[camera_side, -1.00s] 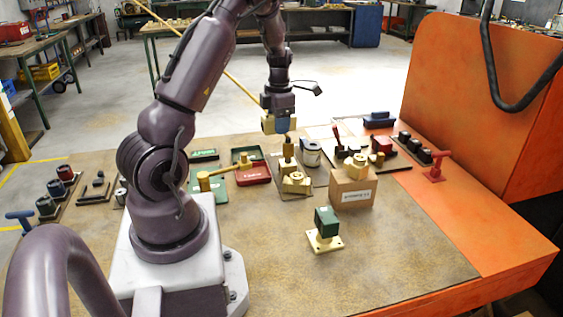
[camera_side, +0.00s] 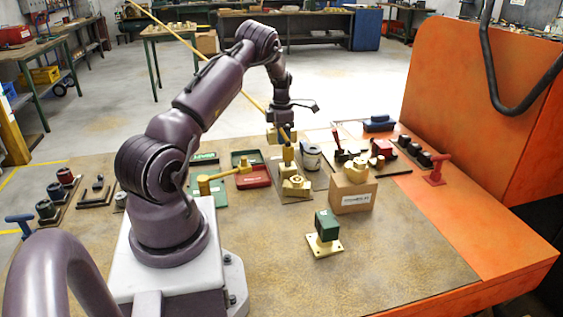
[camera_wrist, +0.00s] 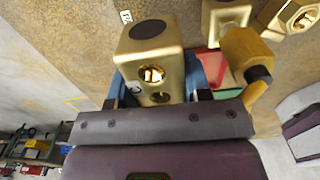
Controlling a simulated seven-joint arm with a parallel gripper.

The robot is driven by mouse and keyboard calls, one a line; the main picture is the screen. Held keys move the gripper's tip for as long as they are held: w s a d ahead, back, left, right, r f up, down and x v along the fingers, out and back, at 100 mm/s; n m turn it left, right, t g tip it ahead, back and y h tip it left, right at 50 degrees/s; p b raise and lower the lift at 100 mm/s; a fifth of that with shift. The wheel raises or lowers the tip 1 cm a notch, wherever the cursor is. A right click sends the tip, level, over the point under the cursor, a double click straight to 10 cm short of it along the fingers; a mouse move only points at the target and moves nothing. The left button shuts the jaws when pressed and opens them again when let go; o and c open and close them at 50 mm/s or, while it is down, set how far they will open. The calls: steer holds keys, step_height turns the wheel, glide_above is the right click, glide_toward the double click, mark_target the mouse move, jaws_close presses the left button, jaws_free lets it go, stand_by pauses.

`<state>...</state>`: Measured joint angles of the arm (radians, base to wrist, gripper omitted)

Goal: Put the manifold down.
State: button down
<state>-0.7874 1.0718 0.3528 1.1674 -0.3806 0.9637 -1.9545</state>
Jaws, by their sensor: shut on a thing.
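The manifold, a brass block (camera_wrist: 150,50) with a dark round mark on top and threaded holes in its side, is held between the jaws of my gripper (camera_wrist: 160,90) in the wrist view. In the side view my gripper (camera_side: 279,134) is low at the back of the bench, behind a brass fitting with an upright stem (camera_side: 288,153). That fitting partly hides the jaws and the manifold. I cannot tell whether the manifold's underside touches the bench.
A red tray (camera_side: 250,177) and a brass-headed mallet (camera_side: 204,185) lie left of the fitting. A grey can (camera_side: 311,157) and a cardboard box (camera_side: 353,194) stand to the right. A green-topped brass piece (camera_side: 327,224) stands in front.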

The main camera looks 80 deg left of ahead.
steer(key=shift+f, duration=4.05)
steer(key=shift+f, duration=0.15)
steer(key=c, duration=0.6)
jaws_free()
steer(key=shift+f, duration=0.1)
steer(key=shift+o, duration=0.2)
